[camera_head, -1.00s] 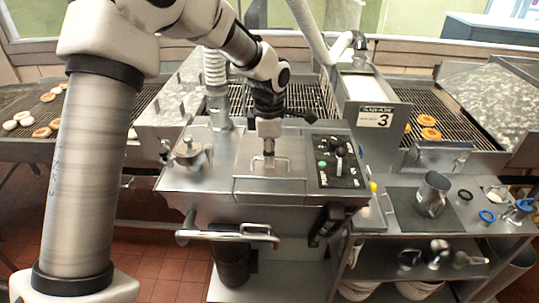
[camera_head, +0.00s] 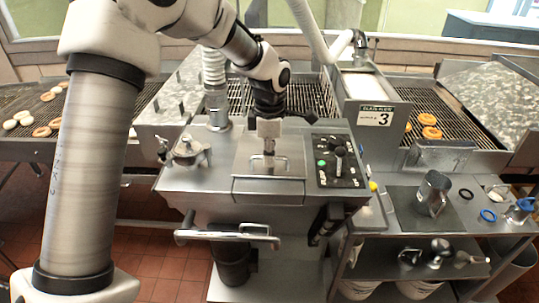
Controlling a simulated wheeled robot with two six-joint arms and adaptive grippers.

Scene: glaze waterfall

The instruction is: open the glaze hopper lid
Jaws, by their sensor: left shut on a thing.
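The glaze hopper lid (camera_head: 250,187) is a flat metal panel on top of the steel machine, with a small loop handle (camera_head: 283,165) on it. The lid lies flat and looks closed. My left gripper (camera_head: 269,152) points down onto the handle from above, with its fingertips at the bar. It is shut on the lid handle. My left arm comes in from the left and reaches over the machine. My right gripper is not in view.
A black control panel (camera_head: 322,178) with knobs sits right of the lid. A metal clamp-like fitting (camera_head: 188,150) stands to its left. A push bar (camera_head: 240,237) runs along the front. A side table with a metal jug (camera_head: 433,192) stands at the right. Conveyors with doughnuts (camera_head: 430,132) lie behind.

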